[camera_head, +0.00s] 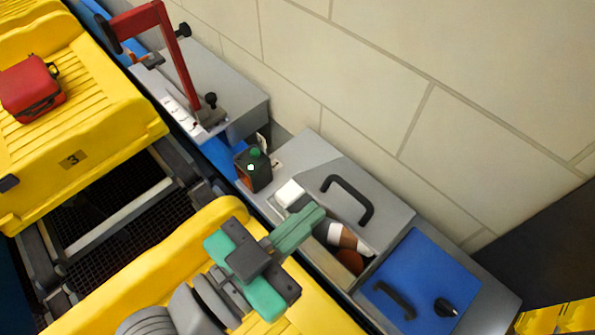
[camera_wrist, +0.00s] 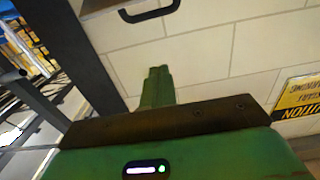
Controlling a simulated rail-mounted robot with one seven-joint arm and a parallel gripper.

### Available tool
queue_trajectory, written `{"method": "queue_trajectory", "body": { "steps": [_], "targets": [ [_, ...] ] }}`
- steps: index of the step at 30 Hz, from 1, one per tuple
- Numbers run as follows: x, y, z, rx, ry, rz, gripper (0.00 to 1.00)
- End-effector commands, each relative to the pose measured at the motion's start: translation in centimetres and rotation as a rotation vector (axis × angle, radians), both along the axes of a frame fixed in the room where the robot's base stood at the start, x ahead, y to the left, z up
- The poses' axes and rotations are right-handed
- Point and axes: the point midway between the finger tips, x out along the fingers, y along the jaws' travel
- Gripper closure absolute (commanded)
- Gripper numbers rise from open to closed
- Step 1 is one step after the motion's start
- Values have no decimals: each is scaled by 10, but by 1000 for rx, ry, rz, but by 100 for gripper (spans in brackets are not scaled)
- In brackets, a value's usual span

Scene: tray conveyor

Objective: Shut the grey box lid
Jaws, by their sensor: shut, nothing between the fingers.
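The grey box (camera_head: 283,155) stands against the wall. Its grey lid (camera_head: 325,165) carries a black arched handle (camera_head: 350,195). The lid covers only the wall-side part, and a gap along the front side shows the contents, including a white and brown item (camera_head: 343,237). My gripper (camera_head: 312,217) has its green fingers together and empty, over the front side of the opening; I cannot tell whether it touches the box. In the wrist view the shut fingers (camera_wrist: 157,85) point at the wall, and a dark handle (camera_wrist: 150,10) shows at the top edge.
A blue panel (camera_head: 425,275) with a black handle and a knob adjoins the box on the right. A dark bottle with a green cap (camera_head: 256,172) stands at its left. A red clamp-like frame (camera_head: 178,65) stands farther left. Yellow trays (camera_head: 110,110) fill the left and front.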

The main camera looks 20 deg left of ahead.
Motion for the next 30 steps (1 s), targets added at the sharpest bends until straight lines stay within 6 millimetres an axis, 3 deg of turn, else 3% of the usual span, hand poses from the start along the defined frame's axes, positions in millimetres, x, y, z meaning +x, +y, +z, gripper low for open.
{"method": "queue_trajectory", "body": {
  "steps": [4,8,21,24,30],
  "targets": [
    [-2,-2,1,-8,-6,-12,100],
    [8,-8,3,-9,-4,-14,100],
    [89,-51,3,-7,-2,-13,100],
    [81,-46,-18,-9,2,-9,100],
    [76,-43,-35,-7,-3,-10,100]
  ]
}}
